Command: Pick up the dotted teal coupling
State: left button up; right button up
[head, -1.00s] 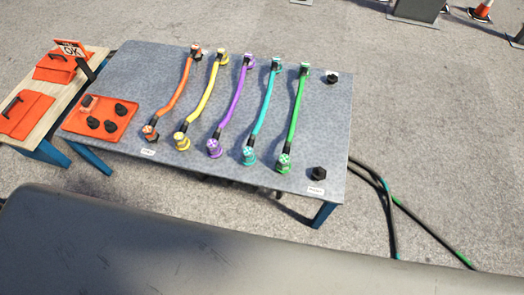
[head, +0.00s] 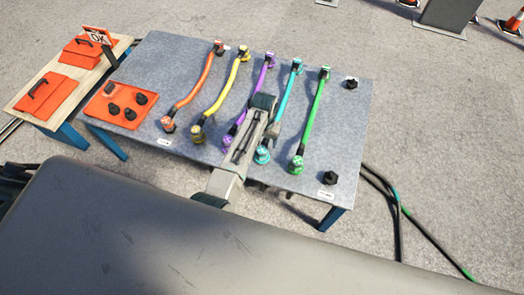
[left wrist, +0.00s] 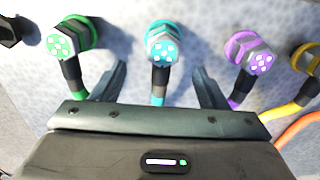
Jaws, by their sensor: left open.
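The teal coupling (head: 262,156) with pale marks on its face stands at the near end of the teal cable (head: 283,100). In the left wrist view the teal coupling (left wrist: 163,46) is at top centre, its cable running down between the fingers. My left gripper (head: 270,132) is above the table on the far side of this coupling. It also shows in the left wrist view (left wrist: 160,72), open and empty, its two fingers spread to either side of the cable. Another teal end (head: 296,66) is at the table's back. My right gripper is not in view.
The purple coupling (left wrist: 256,60) and green coupling (left wrist: 70,38) stand on either side of the teal one. Yellow (head: 198,133) and orange (head: 168,125) couplings are further left. An orange tray (head: 95,108) holds black parts. Black caps (head: 330,178) stand at the table's right.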

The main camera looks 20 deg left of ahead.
aim_at(261, 150)
pick_arm(q)
jog(key=shift+f, duration=0.8)
jog(key=f, duration=0.3)
jog(key=s+f, duration=0.1)
jog(key=shift+a+f, duration=0.2)
jog(key=shift+a, duration=0.05)
jog(key=shift+f, duration=0.35)
jog(key=c, duration=1.2)
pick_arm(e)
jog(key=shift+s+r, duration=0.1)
